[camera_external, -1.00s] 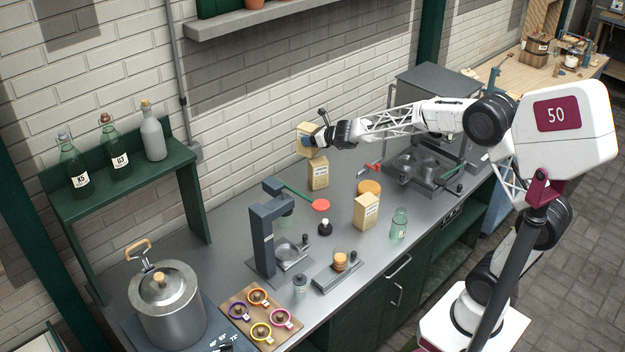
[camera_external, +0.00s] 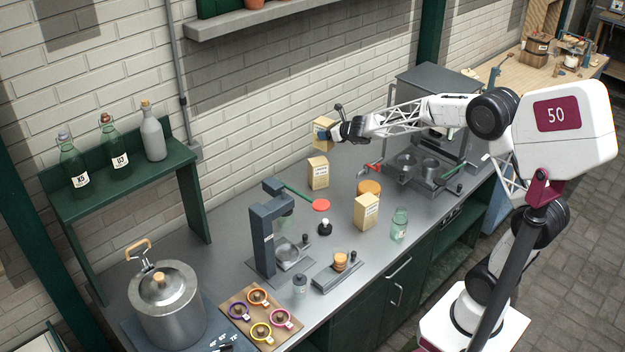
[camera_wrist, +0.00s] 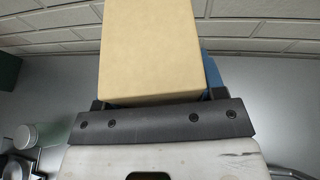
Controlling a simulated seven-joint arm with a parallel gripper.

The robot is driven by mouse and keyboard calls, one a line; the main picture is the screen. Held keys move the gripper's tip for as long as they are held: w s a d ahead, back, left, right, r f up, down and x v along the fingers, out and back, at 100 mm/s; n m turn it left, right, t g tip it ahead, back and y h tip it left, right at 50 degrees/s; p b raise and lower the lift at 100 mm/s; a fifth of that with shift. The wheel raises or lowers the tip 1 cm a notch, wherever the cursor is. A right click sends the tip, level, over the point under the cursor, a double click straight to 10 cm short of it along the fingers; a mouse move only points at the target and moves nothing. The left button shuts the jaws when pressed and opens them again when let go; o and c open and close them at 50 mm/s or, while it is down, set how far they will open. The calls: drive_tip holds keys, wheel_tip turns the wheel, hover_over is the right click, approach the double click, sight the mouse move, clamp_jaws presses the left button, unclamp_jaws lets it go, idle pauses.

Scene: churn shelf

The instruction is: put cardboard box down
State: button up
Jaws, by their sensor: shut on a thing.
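My gripper (camera_external: 332,133) is shut on a tan cardboard box (camera_external: 322,127) and holds it near the back wall. The held box fills the upper middle of the wrist view (camera_wrist: 150,50), with a blue finger pad showing on its right side. In the external view it is partly hidden by the gripper. It appears to be above the counter, but its exact height is hard to tell. A second tan box (camera_external: 318,173) stands upright on the counter just left of and below it. A third tan box (camera_external: 367,211) stands upright nearer the front edge.
The grey counter (camera_external: 210,262) has bare room by the wall. A red-handled tool (camera_external: 371,168) and a metal machine (camera_external: 430,165) are to the right.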

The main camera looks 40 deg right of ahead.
drive_tip(key=s+d+f+n+y, duration=0.2)
drive_tip(key=s+d+f+y, duration=0.1)
drive_tip(key=d, duration=0.5)
drive_tip(key=shift+s+d+f+n+g, duration=0.2)
drive_tip(key=shift+s+d+n+g, duration=0.15)
drive_tip(key=shift+s, duration=0.45)
drive_tip(key=shift+a, duration=0.1)
wheel_tip(320, 180, down, 6)
drive_tip(key=shift+f, duration=0.15)
drive_tip(key=shift+f, duration=1.85)
drive_tip(key=shift+f, duration=0.2)
